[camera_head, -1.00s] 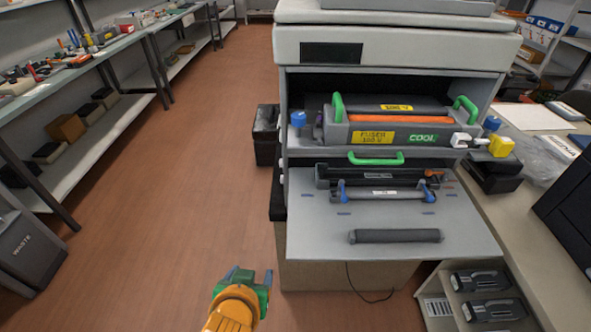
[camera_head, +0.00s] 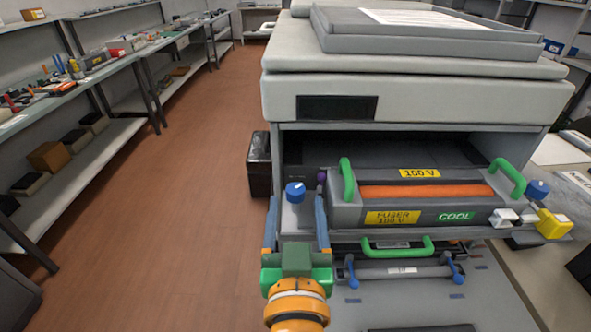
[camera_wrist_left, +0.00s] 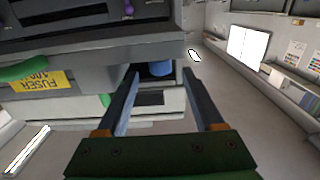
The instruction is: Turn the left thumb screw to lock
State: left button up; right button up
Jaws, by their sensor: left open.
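The left thumb screw (camera_head: 295,192) is a blue knob with a white mark, at the left of the fuser unit (camera_head: 345,213). My left gripper (camera_head: 296,208) is open, its two blue-grey fingers pointing toward the printer, one on each side of the knob's line. In the left wrist view the blue knob (camera_wrist_left: 161,69) shows beyond and between the spread fingertips (camera_wrist_left: 160,76), with no visible contact. How deep the knob sits between them I cannot tell. The right thumb screw (camera_head: 537,189) is a similar blue knob. My right gripper is out of view.
Green handles (camera_head: 347,180) stand up from the fuser. A yellow block (camera_head: 553,224) and a white connector sit at its right. Below are a green-handled cartridge (camera_head: 405,247) and a blue-ended roller (camera_head: 402,271). A dark bin (camera_head: 259,165) stands left of the printer. The floor at left is clear.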

aim_at(295, 190)
pick_arm(q)
jog(key=w, duration=0.1)
jog(key=w+p, duration=0.1)
jog(key=w, duration=0.2)
jog(key=shift+w+r+p, duration=0.15)
jog(key=shift+r+p, duration=0.1)
jog(key=shift+p, duration=0.1)
jog(key=shift+w+f, duration=0.2)
jog(key=shift+w, duration=0.2)
jog(key=shift+s+r, duration=0.1)
jog(key=shift+s, duration=0.15)
jog(key=c, duration=0.8)
grip_shut()
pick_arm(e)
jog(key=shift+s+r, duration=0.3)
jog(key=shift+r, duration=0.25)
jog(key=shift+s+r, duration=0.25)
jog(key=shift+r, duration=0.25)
